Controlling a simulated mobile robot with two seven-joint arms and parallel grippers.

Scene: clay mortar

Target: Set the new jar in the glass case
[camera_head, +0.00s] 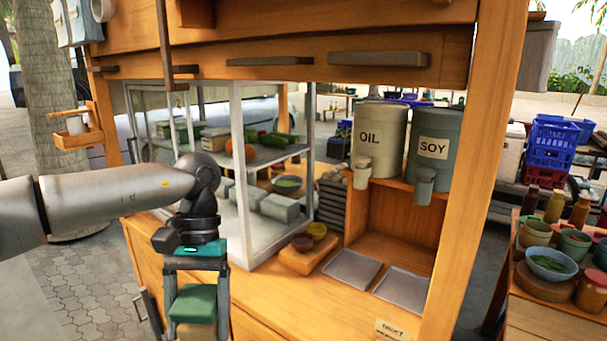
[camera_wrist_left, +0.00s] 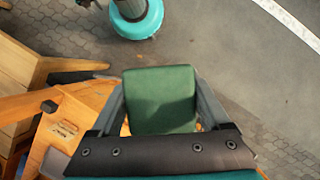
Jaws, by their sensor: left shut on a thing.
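The jar (camera_head: 195,303) has a square green lid and a tan body. My left gripper (camera_head: 197,318) is shut on it, with one finger on each side, and holds it in front of the stall counter. The green lid also shows in the left wrist view (camera_wrist_left: 160,98) between the fingers; the jar's body is hidden there. The glass case (camera_head: 237,150) has a white frame and stands on the counter behind and to the right of the gripper. Inside are green and orange vegetables, pale boxes and a bowl (camera_head: 287,185). My right gripper is not in view.
Small sauce bowls on a wooden block (camera_head: 305,258) and two grey trays (camera_head: 352,269) sit right of the case. OIL (camera_head: 379,139) and SOY (camera_head: 433,148) containers stand on a shelf. A wooden post (camera_head: 480,170) rises at the right. Drawers overhang the counter.

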